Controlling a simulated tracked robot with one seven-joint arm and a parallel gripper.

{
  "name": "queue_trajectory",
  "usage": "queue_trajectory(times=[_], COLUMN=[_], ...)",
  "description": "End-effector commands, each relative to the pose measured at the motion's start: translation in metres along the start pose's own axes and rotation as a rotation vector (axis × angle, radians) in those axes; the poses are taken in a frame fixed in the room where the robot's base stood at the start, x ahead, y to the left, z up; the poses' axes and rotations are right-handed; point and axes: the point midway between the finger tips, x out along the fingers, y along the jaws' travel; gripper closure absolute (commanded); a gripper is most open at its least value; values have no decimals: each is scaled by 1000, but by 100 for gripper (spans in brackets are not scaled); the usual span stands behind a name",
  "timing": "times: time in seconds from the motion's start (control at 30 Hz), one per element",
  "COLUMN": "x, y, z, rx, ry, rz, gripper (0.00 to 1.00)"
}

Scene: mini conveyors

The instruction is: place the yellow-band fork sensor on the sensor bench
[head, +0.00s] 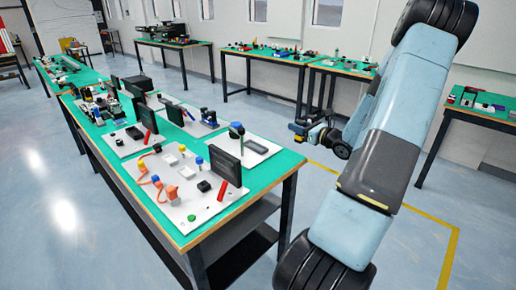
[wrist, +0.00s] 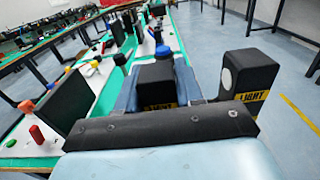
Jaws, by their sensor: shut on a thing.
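My gripper (head: 308,130) is at the end of my arm in the head view, beyond the right edge of the near green-topped bench (head: 285,165) and apart from it.
Black upright panels (head: 227,165), a blue-topped post (head: 237,130) and orange parts (head: 170,192) crowd the near bench. Another equipped bench (head: 265,56) stands along the back wall, and one more (head: 485,112) at the right. The floor between them is open, with a yellow line (head: 448,258).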

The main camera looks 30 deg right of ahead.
Motion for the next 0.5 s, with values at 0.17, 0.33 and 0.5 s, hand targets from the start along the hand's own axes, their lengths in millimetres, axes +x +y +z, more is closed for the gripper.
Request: queue_trajectory(times=[0.17, 0.33, 0.5], x=[29, 51, 67], y=[29, 52, 67], z=[-17, -35, -61], rx=[4, 5, 4], ry=[-1, -1, -1], rz=[8, 8, 7], gripper=[100, 100, 100])
